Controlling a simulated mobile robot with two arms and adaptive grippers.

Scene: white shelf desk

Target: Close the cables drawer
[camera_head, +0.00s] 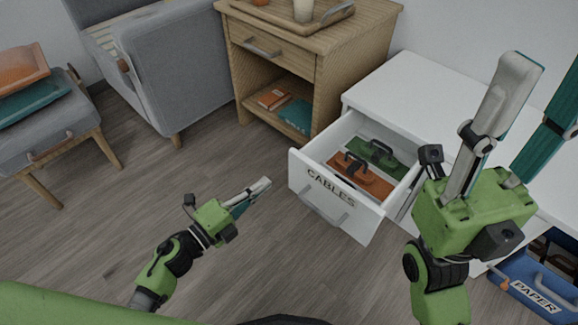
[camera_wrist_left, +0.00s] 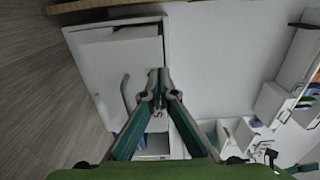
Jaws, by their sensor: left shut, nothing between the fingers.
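The white drawer labelled CABLES (camera_head: 331,189) is pulled out of the white desk. An orange case (camera_head: 362,180) and a green case (camera_head: 388,158) lie inside it. Its grey handle (camera_head: 322,211) is on the front, and it also shows in the left wrist view (camera_wrist_left: 126,93). My left gripper (camera_head: 263,186) is shut and empty, in front of and to the left of the drawer front, with a gap between them in the head view. My right gripper (camera_head: 548,82) is over the desk, its fingers spread apart; the tip of one is cut off by the frame edge.
The white desk top (camera_head: 415,91) is behind the drawer. A wooden nightstand (camera_head: 308,55) stands to the left of the desk. A grey sofa (camera_head: 187,75) and stool (camera_head: 45,125) are at the left. The floor before the drawer is clear.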

